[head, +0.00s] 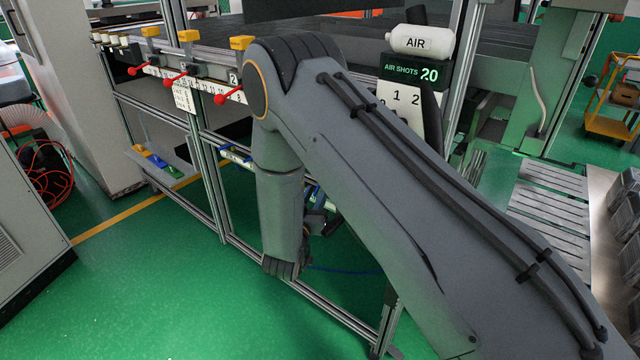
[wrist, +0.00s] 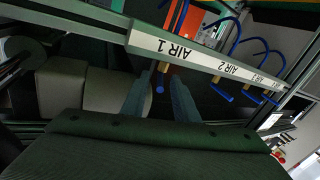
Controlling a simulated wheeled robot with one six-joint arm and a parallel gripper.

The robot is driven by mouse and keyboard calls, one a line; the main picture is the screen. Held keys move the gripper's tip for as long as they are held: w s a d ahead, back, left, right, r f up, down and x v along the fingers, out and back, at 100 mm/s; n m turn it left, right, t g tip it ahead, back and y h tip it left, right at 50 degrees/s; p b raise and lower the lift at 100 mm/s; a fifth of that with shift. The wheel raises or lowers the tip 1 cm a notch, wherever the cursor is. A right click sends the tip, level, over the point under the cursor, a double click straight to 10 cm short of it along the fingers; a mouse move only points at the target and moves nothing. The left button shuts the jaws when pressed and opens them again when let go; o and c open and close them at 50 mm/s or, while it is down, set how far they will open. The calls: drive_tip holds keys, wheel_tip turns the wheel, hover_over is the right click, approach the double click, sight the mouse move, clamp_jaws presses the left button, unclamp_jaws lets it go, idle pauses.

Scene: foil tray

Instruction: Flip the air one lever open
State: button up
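In the wrist view, a white label reading AIR 1 (wrist: 165,47) sits upside down on a metal rail. A blue-tipped lever (wrist: 160,89) shows just below it, between the two fingers of my gripper (wrist: 159,100). The fingers stand apart on either side of the lever, with visible gaps, so my gripper looks open. Whether a finger touches the lever I cannot tell. In the head view my own arm hides most of this rail and the lever; part of my gripper (head: 318,222) shows low behind the arm.
The AIR 2 label (wrist: 232,70) and AIR 3 label (wrist: 262,79) follow along the rail, with blue curved pieces (wrist: 232,42) close by. In the head view, red levers (head: 180,77) line an upper rail.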

drive_tip(key=p+x, duration=0.1)
drive_tip(key=x, duration=0.4)
drive_tip(key=shift+s, duration=0.1)
clamp_jaws()
